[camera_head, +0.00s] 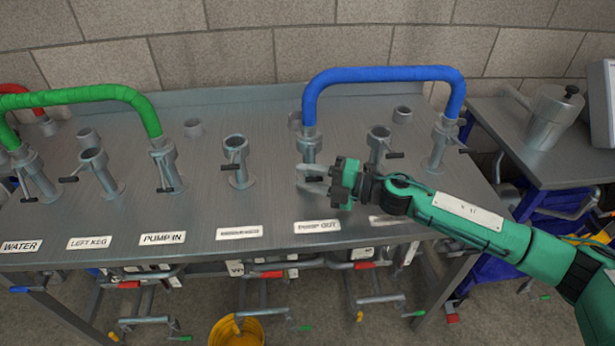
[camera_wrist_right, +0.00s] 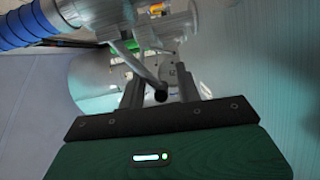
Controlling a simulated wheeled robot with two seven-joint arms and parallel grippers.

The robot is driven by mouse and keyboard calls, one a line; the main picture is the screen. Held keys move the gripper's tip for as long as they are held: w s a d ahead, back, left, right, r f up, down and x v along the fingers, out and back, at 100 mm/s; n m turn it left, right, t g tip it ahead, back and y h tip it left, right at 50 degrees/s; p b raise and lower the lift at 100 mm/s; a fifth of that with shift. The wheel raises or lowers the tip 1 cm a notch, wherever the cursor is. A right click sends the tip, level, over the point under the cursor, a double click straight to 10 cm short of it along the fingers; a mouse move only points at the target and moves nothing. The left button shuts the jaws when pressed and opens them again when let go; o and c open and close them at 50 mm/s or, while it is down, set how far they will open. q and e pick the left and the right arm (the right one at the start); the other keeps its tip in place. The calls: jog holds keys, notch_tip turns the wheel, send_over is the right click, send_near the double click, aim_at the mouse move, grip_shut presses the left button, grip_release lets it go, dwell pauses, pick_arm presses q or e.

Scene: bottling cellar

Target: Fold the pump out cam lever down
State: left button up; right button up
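The pump out port (camera_head: 309,146) is a grey metal fitting behind the PUMP OUT label (camera_head: 317,226), with one end of the blue hose (camera_head: 385,74) seated on it. My right gripper (camera_head: 303,178) is at the front of this port, its two fingers apart. In the right wrist view, the grey cam lever (camera_wrist_right: 143,62) comes down from the fitting, and its black tip (camera_wrist_right: 160,96) lies between the spread fingers. A gap shows beside the tip, so the fingers do not look closed on it. The gripper hides the lever in the head view. My left gripper is out of view.
Other upright ports with black-tipped levers stand close by, including an uncapped one (camera_head: 237,160) to the left and one (camera_head: 379,145) to the right. A green hose (camera_head: 90,92) arches at the left. A side table (camera_head: 560,165) holds a metal jug (camera_head: 552,115).

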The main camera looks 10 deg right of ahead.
jog(key=b+v, duration=0.1)
jog(key=v, duration=1.1)
jog(key=shift+d+f, duration=0.1)
jog(key=shift+d, duration=0.1)
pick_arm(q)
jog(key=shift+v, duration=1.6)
pick_arm(e)
jog(key=shift+s+d, duration=0.2)
jog(key=shift+d, duration=0.35)
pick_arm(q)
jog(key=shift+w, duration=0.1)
